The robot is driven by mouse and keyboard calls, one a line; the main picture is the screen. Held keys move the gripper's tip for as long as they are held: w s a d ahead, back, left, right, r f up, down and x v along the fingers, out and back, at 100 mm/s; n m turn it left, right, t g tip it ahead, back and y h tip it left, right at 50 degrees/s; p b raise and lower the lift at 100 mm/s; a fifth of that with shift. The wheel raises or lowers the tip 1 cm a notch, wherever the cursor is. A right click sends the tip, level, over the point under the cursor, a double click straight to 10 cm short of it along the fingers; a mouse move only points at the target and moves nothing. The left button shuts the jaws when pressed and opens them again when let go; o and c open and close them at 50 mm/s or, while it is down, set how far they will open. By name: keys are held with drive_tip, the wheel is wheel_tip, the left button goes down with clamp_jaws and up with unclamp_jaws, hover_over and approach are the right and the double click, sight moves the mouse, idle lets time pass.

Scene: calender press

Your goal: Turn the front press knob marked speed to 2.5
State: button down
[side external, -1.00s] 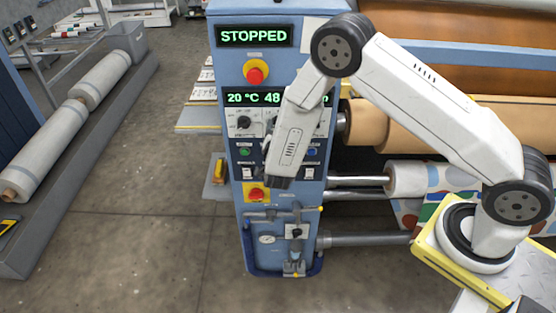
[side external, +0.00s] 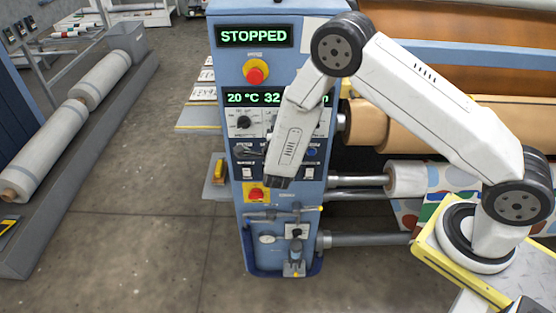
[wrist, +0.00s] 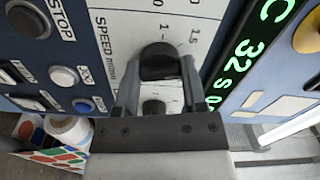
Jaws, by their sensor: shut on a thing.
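In the wrist view the black speed knob (wrist: 160,62) sits on a white dial plate (wrist: 112,18) marked SPEED m/min. In the side external view my forearm and wrist cover the right part of the control panel, so the knob is hidden there. The panel's lower display (side external: 252,98) reads 20 °C and 32, with the rest covered.
The top display (side external: 254,36) reads STOPPED. A red stop button (side external: 255,76) is below it, and another red button (side external: 256,194) is lower. Another knob (side external: 243,122) is left of my arm. Blue and white buttons (wrist: 64,77) lie close to my fingers.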

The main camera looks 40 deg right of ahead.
drive_tip(key=m, duration=1.1)
drive_tip(key=shift+m, duration=0.3)
drive_tip(key=shift+c, duration=0.7)
unclamp_jaws()
drive_tip(key=shift+s+a, duration=0.1)
drive_tip(key=v, duration=0.7)
drive_tip(key=shift+s+a, duration=0.2)
drive_tip(key=shift+s, duration=0.05)
